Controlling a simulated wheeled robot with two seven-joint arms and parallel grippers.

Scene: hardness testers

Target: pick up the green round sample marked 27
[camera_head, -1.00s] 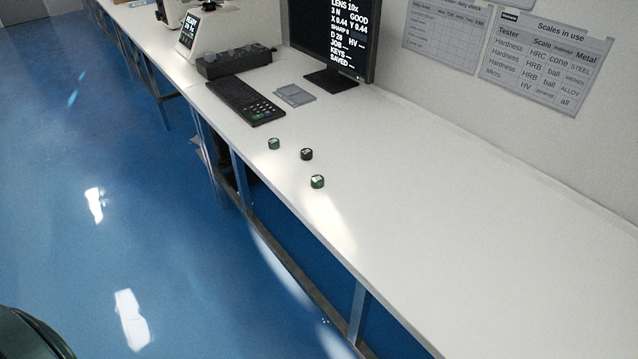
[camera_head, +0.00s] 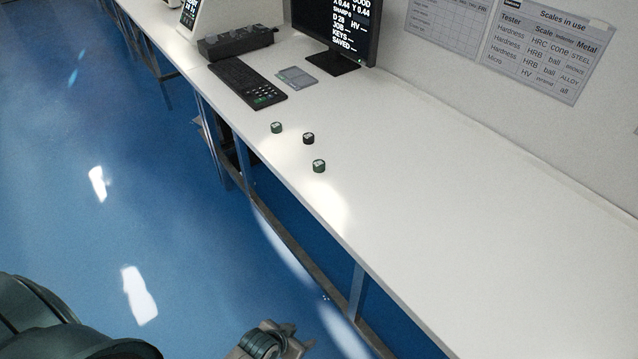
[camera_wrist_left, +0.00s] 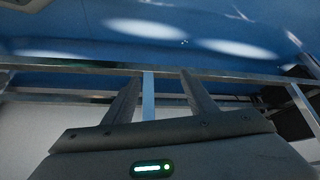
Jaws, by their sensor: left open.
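Two green round samples stand on the white bench: one (camera_head: 277,128) farther back near the keyboard and one (camera_head: 319,166) nearer to me. A dark, almost black round sample (camera_head: 308,138) stands between them. The markings on their tops are too small to read, so I cannot tell which is 27. My left gripper (camera_head: 285,338) shows at the bottom of the head view, off the bench's front edge and well short of the samples. In the left wrist view its two fingers (camera_wrist_left: 158,90) are apart with nothing between them. My right gripper is not seen.
The white bench (camera_head: 450,200) is clear to the right of the samples. A black keyboard (camera_head: 248,82), a grey pad (camera_head: 297,77), a monitor (camera_head: 335,35) and a dark box with knobs (camera_head: 237,42) stand behind. Metal legs and rails (camera_head: 357,290) run below the bench edge.

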